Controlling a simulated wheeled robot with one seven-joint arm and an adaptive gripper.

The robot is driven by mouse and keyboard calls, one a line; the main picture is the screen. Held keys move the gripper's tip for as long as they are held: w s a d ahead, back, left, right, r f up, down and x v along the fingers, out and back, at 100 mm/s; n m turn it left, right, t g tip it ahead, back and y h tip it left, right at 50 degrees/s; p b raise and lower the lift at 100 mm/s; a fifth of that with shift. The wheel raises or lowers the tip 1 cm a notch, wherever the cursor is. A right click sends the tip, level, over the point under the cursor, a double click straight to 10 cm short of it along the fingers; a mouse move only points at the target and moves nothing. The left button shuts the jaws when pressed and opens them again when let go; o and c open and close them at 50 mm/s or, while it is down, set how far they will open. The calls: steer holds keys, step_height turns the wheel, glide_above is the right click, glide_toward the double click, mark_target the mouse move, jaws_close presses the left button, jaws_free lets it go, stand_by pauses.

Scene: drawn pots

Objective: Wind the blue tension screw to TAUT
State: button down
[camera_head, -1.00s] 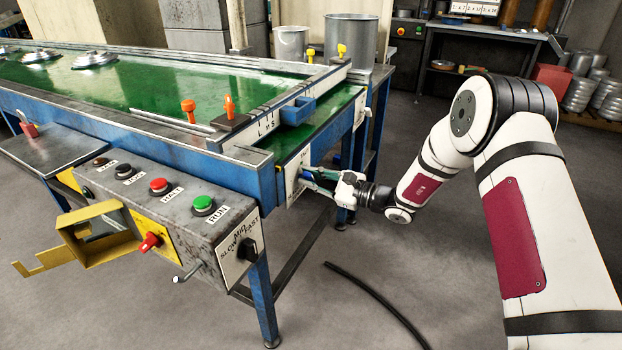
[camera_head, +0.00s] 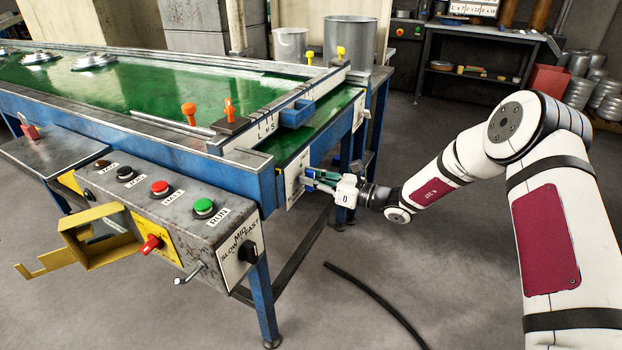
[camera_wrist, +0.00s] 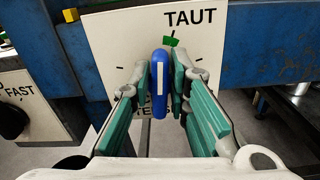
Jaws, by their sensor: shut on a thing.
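The blue tension screw (camera_wrist: 160,108) stands upright in the middle of the wrist view, with a white line on its face. It is on a white plate (camera_wrist: 108,42) with dark tick marks, a green mark (camera_wrist: 171,42) and the word TAUT (camera_wrist: 190,18) at the top. The screw's upper end points close to the green mark, slightly left of it. My gripper (camera_wrist: 160,88) has its teal-padded fingers on both sides of the screw, shut on it. Lower lettering on the plate is partly hidden. In the head view my gripper (camera_head: 308,182) is at the plate on the table's end.
A grey control box (camera_head: 165,205) with several buttons and a SLOW/MID/FAST knob (camera_head: 248,251) is left of my gripper. A yellow guard (camera_head: 92,240) sticks out from its front. A blue table leg (camera_head: 263,300) and a black hose (camera_head: 375,305) are below. Floor to the right is open.

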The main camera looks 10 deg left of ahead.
steer(key=shift+w+m, duration=0.1)
steer(key=shift+m, duration=1.3)
steer(key=shift+f, duration=0.1)
steer(key=c, duration=1.6)
jaws_free()
steer(key=shift+d, duration=0.1)
steer(key=shift+c, duration=0.2)
steer(key=v, duration=1.2)
